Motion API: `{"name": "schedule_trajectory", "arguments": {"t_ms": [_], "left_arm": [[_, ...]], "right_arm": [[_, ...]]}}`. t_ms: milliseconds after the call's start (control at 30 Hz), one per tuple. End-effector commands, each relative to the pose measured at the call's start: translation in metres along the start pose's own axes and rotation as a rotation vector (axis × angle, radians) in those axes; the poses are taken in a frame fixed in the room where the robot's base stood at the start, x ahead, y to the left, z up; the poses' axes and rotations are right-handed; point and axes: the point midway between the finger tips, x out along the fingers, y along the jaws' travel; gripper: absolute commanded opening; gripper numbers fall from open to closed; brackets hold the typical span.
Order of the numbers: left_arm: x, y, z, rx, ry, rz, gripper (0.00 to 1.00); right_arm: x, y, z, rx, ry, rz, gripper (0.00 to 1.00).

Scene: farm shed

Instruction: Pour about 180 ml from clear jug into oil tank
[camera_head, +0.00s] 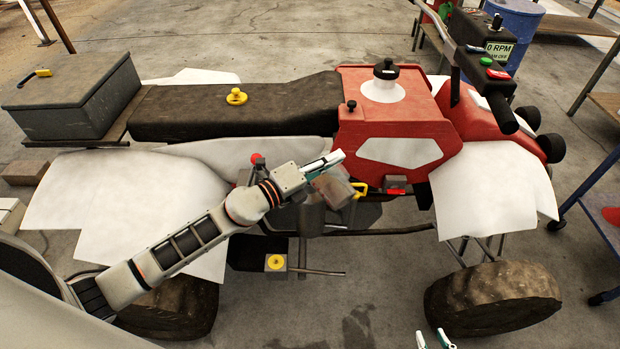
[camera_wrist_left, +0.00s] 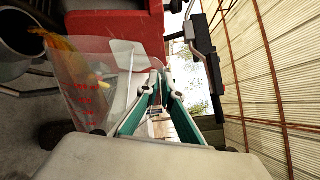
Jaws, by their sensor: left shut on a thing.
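My left gripper (camera_head: 333,160) is shut on the clear jug (camera_head: 333,190), beside the near side of the red quad bike. The jug is strongly tilted. In the left wrist view the jug (camera_wrist_left: 85,82) has red measuring marks, and amber liquid (camera_wrist_left: 58,42) is at its mouth end. A dark, round grey opening (camera_wrist_left: 14,38) is beside that end; I cannot tell whether it is the oil tank, or whether liquid enters it. The left gripper's fingers (camera_wrist_left: 160,80) also show there. My right gripper (camera_head: 433,341) is open and empty at the bottom edge, by the front wheel.
The quad bike has a black seat (camera_head: 235,108), a red tank cover (camera_head: 395,125) with a black cap, and handlebars at the right. A yellow cap (camera_head: 236,97) lies on the seat. A grey box (camera_head: 75,90) is at the left. Concrete floor is clear below the bike.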

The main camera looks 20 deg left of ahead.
Motion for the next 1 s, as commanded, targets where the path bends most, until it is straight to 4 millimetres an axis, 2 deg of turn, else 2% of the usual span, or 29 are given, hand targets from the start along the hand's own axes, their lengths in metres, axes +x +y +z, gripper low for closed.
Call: {"name": "schedule_trajectory", "arguments": {"t_ms": [1000], "left_arm": [[0.0003,-0.0034,0.0110,-0.066,-0.002,-0.002,0.00]], "right_arm": [[-0.0021,-0.0011,-0.0037,0.005,0.002,-0.003,0.26]]}}
